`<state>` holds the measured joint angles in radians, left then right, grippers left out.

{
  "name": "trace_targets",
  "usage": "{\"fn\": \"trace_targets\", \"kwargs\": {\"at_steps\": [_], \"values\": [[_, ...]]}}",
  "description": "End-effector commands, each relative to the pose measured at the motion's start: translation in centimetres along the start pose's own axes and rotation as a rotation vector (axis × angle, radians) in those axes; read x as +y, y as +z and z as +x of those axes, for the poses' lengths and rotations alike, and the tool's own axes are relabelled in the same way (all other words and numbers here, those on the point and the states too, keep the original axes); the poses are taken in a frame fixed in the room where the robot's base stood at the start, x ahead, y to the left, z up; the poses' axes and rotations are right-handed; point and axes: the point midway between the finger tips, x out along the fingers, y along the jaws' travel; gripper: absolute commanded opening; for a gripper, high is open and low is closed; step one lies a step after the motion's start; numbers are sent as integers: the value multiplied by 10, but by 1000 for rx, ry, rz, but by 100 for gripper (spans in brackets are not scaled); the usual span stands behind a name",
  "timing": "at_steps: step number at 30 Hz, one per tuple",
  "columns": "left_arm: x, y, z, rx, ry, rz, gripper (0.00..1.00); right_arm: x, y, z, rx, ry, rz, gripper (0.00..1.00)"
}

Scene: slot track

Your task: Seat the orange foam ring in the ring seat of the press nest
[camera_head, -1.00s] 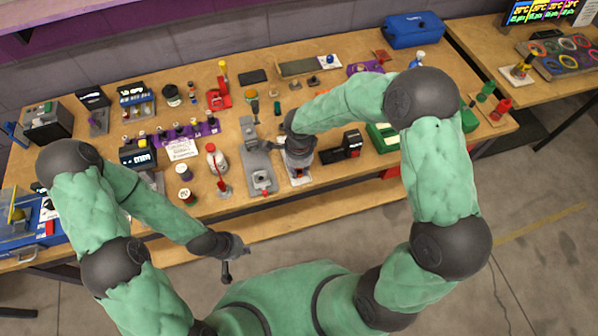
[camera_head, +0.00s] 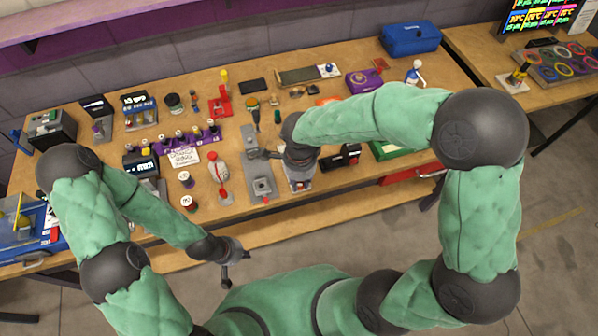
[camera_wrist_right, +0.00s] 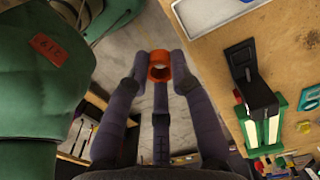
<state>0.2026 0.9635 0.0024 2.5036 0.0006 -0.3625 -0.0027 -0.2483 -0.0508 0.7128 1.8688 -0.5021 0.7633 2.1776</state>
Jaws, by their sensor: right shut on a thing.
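The orange foam ring (camera_wrist_right: 159,73) is between the fingertips of my right gripper (camera_wrist_right: 160,65) in the right wrist view. The gripper is shut on it, with grey floor behind. In the head view my right gripper (camera_head: 299,158) is over the bench's front edge; the ring is not clear there. A grey press-like fixture (camera_head: 260,186) stands just left of it, possibly the press nest; its ring seat cannot be made out. My left gripper (camera_head: 234,264) hangs in front of the bench, empty, its fingers apart.
The wooden bench (camera_head: 225,110) is crowded. A black, green and white device (camera_wrist_right: 257,100) shows right of the fingers in the wrist view. The floor before the bench is free.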

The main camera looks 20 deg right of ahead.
Motion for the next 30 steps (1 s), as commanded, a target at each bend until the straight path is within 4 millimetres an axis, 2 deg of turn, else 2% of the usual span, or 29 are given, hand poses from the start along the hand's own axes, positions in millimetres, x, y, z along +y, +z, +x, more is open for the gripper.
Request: {"fn": "trace_targets", "kwargs": {"at_steps": [1, 6, 15, 23, 30], "values": [[1, 0, -2, 0, 0, 0, 0, 12, 3, -5, 0, 1, -5, 12], [2, 0, -5, 0, 0, 0, 0, 42, 11, -18, -1, 0, -3, 12], [3, 0, -7, 0, 0, 0, 0, 69, 18, -30, 0, 2, -1, 12], [2, 0, -6, 0, 0, 0, 0, 64, 16, -27, 0, 4, -60, 12], [0, 0, -1, 0, 0, 0, 0, 35, 6, -15, -4, 3, -335, 12]]}}
